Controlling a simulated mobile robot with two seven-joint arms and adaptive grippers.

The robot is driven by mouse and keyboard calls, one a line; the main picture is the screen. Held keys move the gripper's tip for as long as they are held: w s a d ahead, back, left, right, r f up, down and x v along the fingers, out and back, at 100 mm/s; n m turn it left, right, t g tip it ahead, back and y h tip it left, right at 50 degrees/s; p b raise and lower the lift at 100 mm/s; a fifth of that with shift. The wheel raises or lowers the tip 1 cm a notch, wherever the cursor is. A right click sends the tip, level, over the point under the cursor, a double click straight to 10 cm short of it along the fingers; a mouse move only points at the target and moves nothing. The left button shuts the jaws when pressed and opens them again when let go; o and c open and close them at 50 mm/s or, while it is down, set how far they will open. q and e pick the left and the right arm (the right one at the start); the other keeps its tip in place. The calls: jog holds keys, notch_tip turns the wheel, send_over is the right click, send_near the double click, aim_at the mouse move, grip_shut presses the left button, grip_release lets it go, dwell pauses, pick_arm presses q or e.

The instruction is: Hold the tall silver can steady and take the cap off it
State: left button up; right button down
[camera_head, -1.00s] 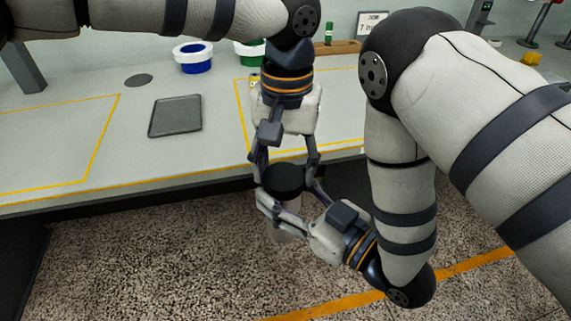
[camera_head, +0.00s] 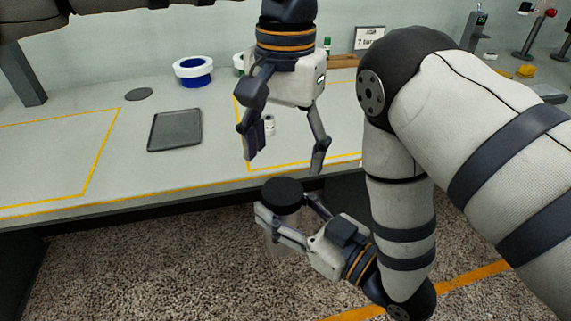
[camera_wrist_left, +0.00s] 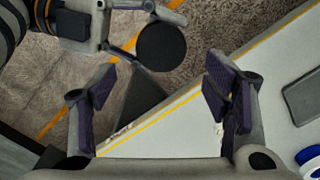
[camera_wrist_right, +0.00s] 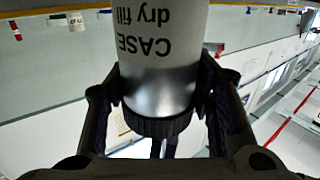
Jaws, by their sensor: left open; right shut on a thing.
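The tall silver can (camera_head: 280,237) is upright in front of the table edge, over the floor. My right gripper (camera_head: 285,214) is shut around its upper body. The black cap (camera_head: 282,191) sits on top of the can. The right wrist view shows the can's pale label and silver shoulder (camera_wrist_right: 160,90), with the cap's ribbed rim (camera_wrist_right: 158,126) between the fingers. My left gripper (camera_head: 286,158) is open and empty above the cap, apart from it. In the left wrist view the round cap top (camera_wrist_left: 161,46) lies beyond the open fingers (camera_wrist_left: 160,95).
A sign (camera_head: 369,37) stands at the back. The table's front edge runs close behind the can.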

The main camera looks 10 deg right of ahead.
aim_at(282, 190)
pick_arm(q)
jog(key=shift+a+r+m, duration=0.1)
jog(key=shift+r+m, duration=0.2)
jog(key=shift+m, duration=0.2)
notch_tip(282, 190, down, 8)
jog(key=shift+s+r, duration=0.1)
jog(key=c, duration=1.2)
jog(key=o, duration=1.3)
